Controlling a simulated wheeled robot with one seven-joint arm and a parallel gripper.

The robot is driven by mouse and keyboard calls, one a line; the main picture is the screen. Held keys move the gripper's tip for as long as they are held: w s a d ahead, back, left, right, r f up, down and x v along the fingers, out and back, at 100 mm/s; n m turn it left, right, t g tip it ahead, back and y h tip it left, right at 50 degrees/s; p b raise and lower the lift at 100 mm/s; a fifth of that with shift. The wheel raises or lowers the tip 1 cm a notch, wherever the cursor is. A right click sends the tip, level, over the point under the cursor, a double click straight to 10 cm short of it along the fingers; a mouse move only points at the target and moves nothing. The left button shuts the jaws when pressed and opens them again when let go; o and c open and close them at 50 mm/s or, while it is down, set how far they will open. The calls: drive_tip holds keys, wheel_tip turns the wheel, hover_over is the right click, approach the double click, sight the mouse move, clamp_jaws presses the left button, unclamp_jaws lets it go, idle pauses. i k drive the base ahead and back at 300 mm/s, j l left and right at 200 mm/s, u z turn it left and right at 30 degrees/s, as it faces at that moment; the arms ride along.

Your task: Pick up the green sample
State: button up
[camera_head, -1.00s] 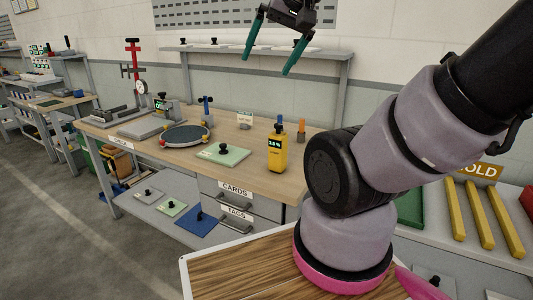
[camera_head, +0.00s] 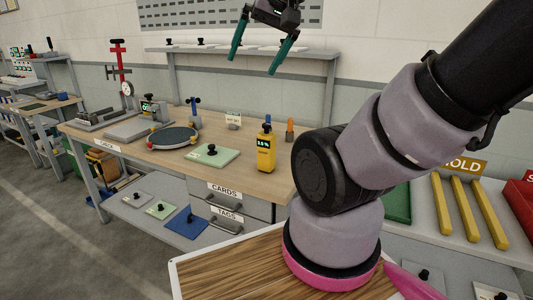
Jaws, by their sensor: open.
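A pale green square plate with a black knob (camera_head: 222,160) lies flat on the wooden bench top (camera_head: 175,167), left of a yellow handheld meter (camera_head: 266,152). A smaller pale green plate with a black knob (camera_head: 168,212) lies on the lower shelf under the bench. I cannot tell from the picture which of these is the green sample. My gripper (camera_head: 254,64) is high in the picture, above the bench in the view, with its two green fingers spread apart and nothing between them. It is apart from both plates.
A round dark plate (camera_head: 172,138) and a test device (camera_head: 140,126) are left on the bench. A blue plate (camera_head: 187,222) and grey plate (camera_head: 138,199) share the lower shelf. A back shelf (camera_head: 235,50) holds several knobbed plates.

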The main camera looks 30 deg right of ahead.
sight(208, 154)
drive_tip(key=i+j+z, duration=0.25)
drive_tip(key=i+j, duration=0.65)
drive_tip(key=j, duration=0.1)
